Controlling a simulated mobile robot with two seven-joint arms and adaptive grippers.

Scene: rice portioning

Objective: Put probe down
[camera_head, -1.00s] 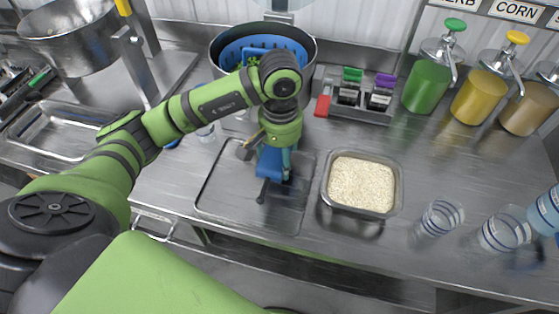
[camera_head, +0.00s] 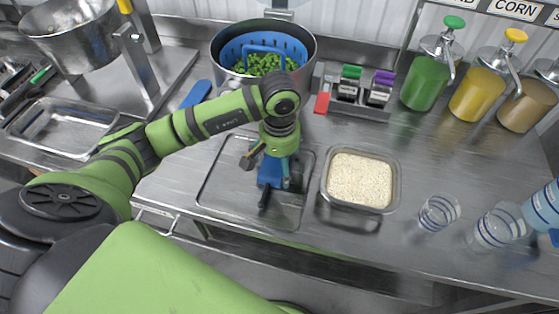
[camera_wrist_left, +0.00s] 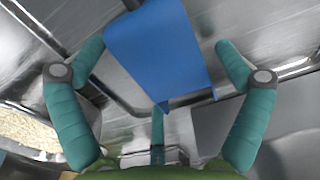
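The probe, a blue piece (camera_head: 270,172) with a dark end, is at the metal tray (camera_head: 222,195) on the counter. My left gripper (camera_head: 273,165) points down over it. In the left wrist view, the blue piece (camera_wrist_left: 158,50) lies between my two teal fingers (camera_wrist_left: 160,45). My right gripper is not in view.
A rice pan (camera_head: 361,181) stands right of the tray. A blue tool (camera_head: 196,93) lies left.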

